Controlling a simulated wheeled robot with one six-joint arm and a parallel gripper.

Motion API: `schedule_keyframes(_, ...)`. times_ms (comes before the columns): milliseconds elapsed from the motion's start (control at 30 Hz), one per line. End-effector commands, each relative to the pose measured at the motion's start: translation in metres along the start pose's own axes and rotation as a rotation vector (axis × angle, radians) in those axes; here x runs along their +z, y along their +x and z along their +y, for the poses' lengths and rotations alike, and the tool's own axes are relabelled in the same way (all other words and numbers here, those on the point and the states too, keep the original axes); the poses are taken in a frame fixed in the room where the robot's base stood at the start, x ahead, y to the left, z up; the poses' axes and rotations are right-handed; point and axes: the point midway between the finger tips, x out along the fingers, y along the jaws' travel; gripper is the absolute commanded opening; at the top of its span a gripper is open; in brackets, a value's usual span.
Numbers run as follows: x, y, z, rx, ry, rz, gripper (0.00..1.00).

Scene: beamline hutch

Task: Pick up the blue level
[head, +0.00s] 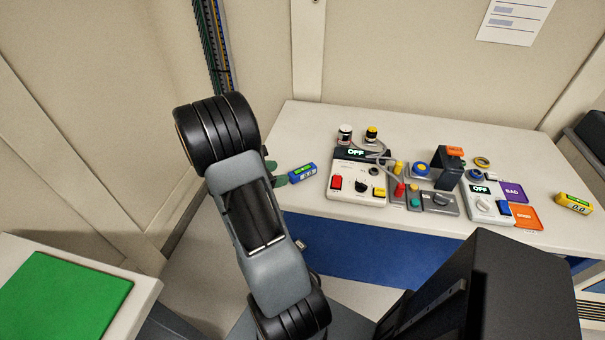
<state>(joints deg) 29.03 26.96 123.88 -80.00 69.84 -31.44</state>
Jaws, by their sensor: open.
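The blue level (302,172), a small blue block with a green top window and pale markings on its side, lies on the left end of the white-topped table (308,117). The gripper is open and holds nothing that I can see.
Right of the level stands a white control box (355,190) with an OFF display. Beyond it are grey button boxes (432,201), a dark bracket (447,168), a second OFF box (488,205) and a yellow level-like block (574,203). A green mat (65,296) lies on another table at left.

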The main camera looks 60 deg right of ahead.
Motion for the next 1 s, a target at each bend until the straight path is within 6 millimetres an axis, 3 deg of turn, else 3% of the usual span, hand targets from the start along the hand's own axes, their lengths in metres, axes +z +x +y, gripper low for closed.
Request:
schedule_keyframes(200, 0.000, 0.031, -0.001, -0.003, 0.002, 0.002, 0.64)
schedule_keyframes(467, 0.000, 0.045, -0.001, -0.001, 0.002, 0.002, 0.64)
schedule_keyframes(733, 0.000, 0.081, -0.001, -0.003, 0.003, 0.003, 0.64)
schedule_keyframes(1000, -0.001, 0.092, -0.001, 0.001, 0.004, 0.002, 0.64)
